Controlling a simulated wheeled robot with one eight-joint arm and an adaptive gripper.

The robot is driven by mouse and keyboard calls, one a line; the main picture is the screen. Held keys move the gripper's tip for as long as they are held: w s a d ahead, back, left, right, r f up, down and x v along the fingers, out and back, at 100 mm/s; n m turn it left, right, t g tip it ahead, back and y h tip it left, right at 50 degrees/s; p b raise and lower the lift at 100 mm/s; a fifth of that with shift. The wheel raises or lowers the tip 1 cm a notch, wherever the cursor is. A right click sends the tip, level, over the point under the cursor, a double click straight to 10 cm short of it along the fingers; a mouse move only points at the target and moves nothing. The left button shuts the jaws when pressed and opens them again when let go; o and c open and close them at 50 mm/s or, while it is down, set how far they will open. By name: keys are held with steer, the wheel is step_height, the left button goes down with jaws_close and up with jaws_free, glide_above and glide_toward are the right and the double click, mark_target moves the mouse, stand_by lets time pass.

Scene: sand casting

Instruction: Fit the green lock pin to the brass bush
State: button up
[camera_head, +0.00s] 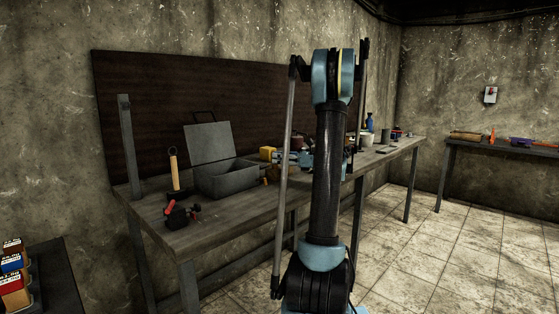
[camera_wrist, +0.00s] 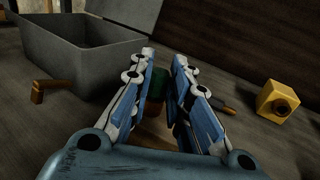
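My gripper (camera_wrist: 164,58) points away over the bench in the wrist view, its two blue-and-white fingers a narrow gap apart. Something dark green (camera_wrist: 160,84), perhaps the lock pin, shows between the fingers, mostly hidden by them. I cannot tell whether they are touching it. A small brass-coloured piece (camera_wrist: 45,88) lies on the bench left of my gripper, beside the grey box; I cannot tell if it is the bush. In the head view my gripper (camera_head: 283,158) is small, at the bench behind my arm. A yellow block with a dark hole (camera_wrist: 278,101) is at the right.
The open grey metal box (camera_wrist: 68,50) stands left of my gripper, its lid raised. In the head view an upright tool with a yellow handle (camera_head: 174,168) and a red-and-black tool (camera_head: 178,214) are farther left. A thin dark rod with an orange end (camera_wrist: 226,107) lies right of the fingers.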

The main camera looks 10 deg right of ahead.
steer(key=o, duration=0.3)
steer(key=shift+o, duration=0.2)
steer(key=v, duration=1.2)
steer(key=shift+w, duration=0.15)
